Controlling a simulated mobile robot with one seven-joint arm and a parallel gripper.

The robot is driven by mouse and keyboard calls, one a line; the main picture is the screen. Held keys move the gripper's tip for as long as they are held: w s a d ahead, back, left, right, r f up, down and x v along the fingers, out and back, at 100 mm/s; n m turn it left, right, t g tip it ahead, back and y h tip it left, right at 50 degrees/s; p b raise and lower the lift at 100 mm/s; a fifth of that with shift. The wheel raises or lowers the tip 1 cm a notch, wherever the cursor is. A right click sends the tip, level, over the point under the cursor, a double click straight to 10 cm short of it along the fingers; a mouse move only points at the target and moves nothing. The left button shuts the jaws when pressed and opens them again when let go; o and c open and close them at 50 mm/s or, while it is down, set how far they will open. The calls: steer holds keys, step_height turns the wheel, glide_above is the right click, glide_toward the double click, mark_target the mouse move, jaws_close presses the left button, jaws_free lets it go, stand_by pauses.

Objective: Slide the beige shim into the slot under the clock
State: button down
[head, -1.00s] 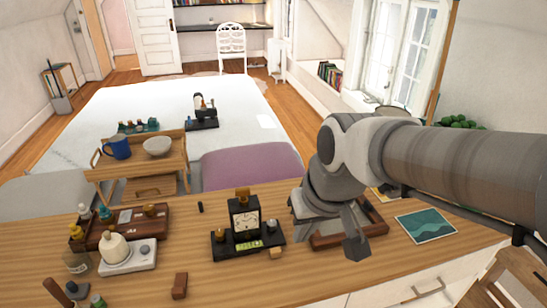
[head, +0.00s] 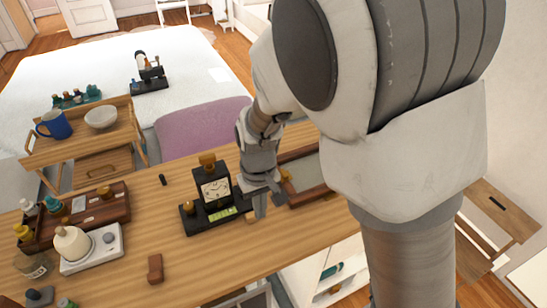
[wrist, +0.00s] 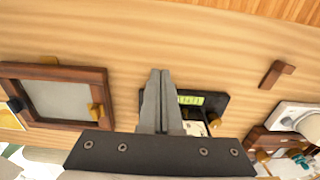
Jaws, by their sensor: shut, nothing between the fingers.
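The black clock (head: 216,190) with a pale dial stands on a wide dark base (head: 196,226) with a green label on its front. In the wrist view the base (wrist: 218,101) lies just right of my fingers. A small beige block, which looks like the shim (head: 250,218), lies on the table at the base's right front end, partly behind my fingers. I cannot make it out in the wrist view. My gripper (head: 261,212) is shut and empty, pointing down right beside the block and the clock base. In the wrist view its fingertips (wrist: 160,73) meet. The slot itself is not clear.
A wood-framed tray (head: 312,194) lies right of my gripper. A reddish-brown block (head: 155,268) lies in front of the clock. A brown tray (head: 110,212) and a white stand with a rounded jar (head: 74,244) are at left. The table front is mostly clear.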

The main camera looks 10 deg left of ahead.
mark_target(256, 226)
step_height(256, 226, down, 10)
steer(key=shift+f+b, duration=0.1)
steer(key=shift+b, duration=0.4)
steer(key=shift+w+a+f, duration=0.1)
steer(key=shift+w+a, duration=0.3)
steer(key=shift+w, duration=0.25)
steer(key=shift+w+a+f, duration=0.1)
steer(key=shift+w+a, duration=0.25)
steer(key=shift+w, duration=0.25)
steer(key=shift+w+a+p, duration=0.3)
steer(key=shift+w, duration=0.25)
steer(key=shift+w, duration=0.15)
